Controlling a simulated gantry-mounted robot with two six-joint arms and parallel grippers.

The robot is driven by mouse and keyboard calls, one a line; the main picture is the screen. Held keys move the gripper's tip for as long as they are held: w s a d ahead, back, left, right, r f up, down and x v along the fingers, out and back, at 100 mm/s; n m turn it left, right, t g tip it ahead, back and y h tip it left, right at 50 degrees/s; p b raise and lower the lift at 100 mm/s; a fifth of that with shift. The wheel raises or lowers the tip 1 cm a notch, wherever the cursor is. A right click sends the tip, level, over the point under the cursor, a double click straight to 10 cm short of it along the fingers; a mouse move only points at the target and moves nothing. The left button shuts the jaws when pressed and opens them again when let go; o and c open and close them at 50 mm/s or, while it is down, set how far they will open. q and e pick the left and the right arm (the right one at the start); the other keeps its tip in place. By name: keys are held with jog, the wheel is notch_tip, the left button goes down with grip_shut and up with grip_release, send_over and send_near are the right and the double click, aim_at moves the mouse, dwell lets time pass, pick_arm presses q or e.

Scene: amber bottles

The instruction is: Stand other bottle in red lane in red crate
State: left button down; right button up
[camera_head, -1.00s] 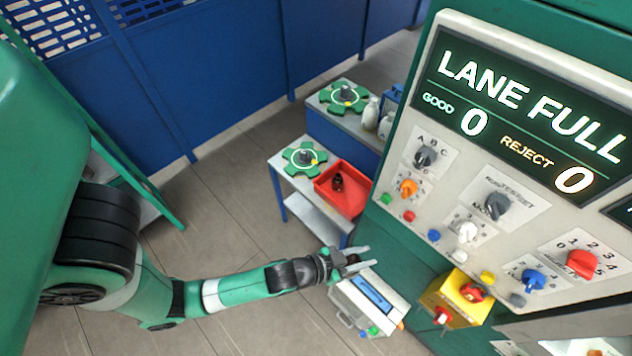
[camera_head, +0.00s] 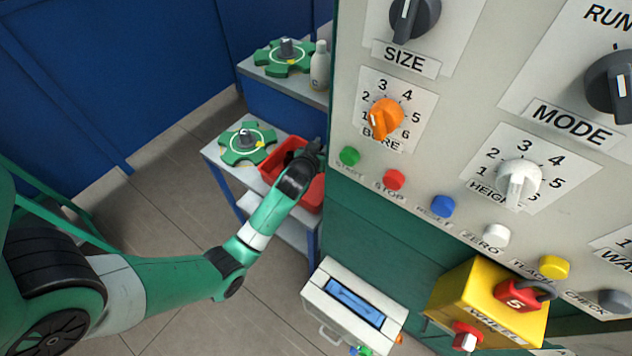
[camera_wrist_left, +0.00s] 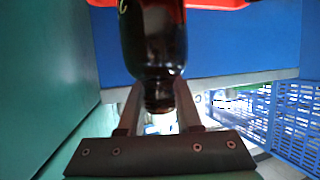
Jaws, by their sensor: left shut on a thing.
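My left gripper (camera_head: 315,148) is at the right part of the red crate (camera_head: 272,166), with my wrist and forearm covering part of the crate. In the left wrist view, the left gripper (camera_wrist_left: 158,92) is shut on the neck of a dark amber bottle (camera_wrist_left: 155,38), with a finger on each side. The bottle's body extends away from the fingers, out of the top of that view. A red edge of the crate (camera_wrist_left: 215,3) shows behind it. In the head view I cannot make out the bottle or the crate's inside. My right gripper is not in view.
A green star wheel (camera_head: 240,150) lies left of the crate on the same cart. Another star wheel (camera_head: 285,58) and a pale bottle (camera_head: 319,68) stand on the unit behind. The control panel (camera_head: 455,60) rises close on the right. A white box (camera_head: 345,305) sits below.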

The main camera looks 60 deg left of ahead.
pick_arm(q)
jog(key=f+b, duration=0.1)
jog(key=f, duration=0.1)
jog(key=f+b, duration=0.1)
jog(key=f, duration=0.1)
jog(key=f+b, duration=0.1)
jog(key=f, duration=0.1)
jog(key=shift+s+f, duration=0.25)
jog(key=shift+s, duration=0.05)
jog(key=shift+f+b, duration=0.9)
jog(key=shift+f, duration=0.9)
jog(key=shift+f, duration=0.15)
jog(key=c, duration=0.6)
grip_release()
